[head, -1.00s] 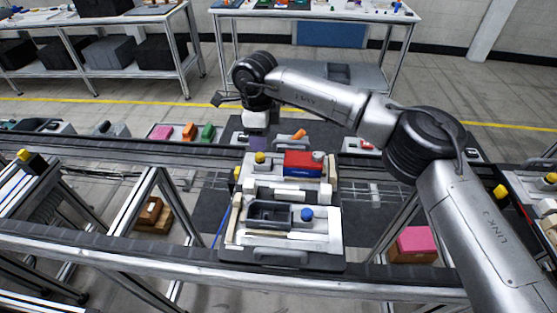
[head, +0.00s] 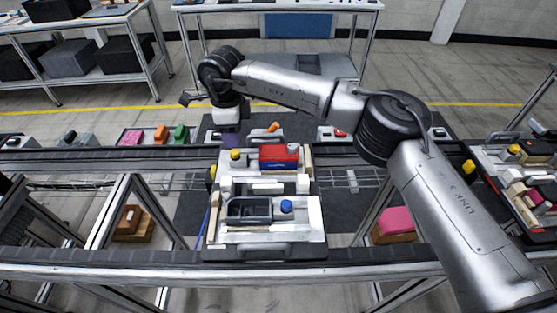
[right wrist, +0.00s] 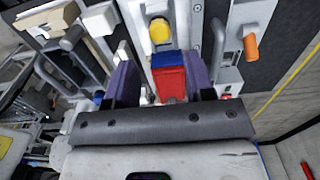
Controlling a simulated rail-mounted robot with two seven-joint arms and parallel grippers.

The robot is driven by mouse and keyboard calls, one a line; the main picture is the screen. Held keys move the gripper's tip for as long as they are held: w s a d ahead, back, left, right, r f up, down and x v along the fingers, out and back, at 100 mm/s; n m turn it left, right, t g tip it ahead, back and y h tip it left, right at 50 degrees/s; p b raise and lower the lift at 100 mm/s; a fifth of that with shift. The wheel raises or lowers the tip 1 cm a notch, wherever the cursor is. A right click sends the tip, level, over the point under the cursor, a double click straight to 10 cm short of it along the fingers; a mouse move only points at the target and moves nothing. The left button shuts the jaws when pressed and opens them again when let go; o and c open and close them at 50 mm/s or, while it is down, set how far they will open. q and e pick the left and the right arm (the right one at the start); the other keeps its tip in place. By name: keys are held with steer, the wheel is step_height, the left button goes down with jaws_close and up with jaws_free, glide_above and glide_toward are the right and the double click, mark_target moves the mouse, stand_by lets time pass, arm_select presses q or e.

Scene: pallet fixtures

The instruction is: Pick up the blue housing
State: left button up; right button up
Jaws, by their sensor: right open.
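A red and blue block (head: 279,157) sits at the far right of the light pallet fixture (head: 305,238); its blue part is the only housing-like blue I see. In the right wrist view the block (right wrist: 168,80) shows a red face with a blue end. My right gripper (head: 231,140) hangs at the far left of the fixture, purple fingers down. In its wrist view the gripper (right wrist: 162,80) is open, with the block showing between the fingers; I cannot tell their distance from it. My left gripper is not in view.
A yellow knob (head: 235,155) stands left of the block. A dark grey tray (head: 249,209) and a blue knob (head: 286,206) are on the fixture's near half. An orange part (head: 273,127) lies beyond. Another loaded fixture (head: 519,165) stands at the right.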

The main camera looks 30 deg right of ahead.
steer(key=shift+o, duration=0.4)
steer(key=o, duration=0.6)
steer(key=shift+o, duration=0.2)
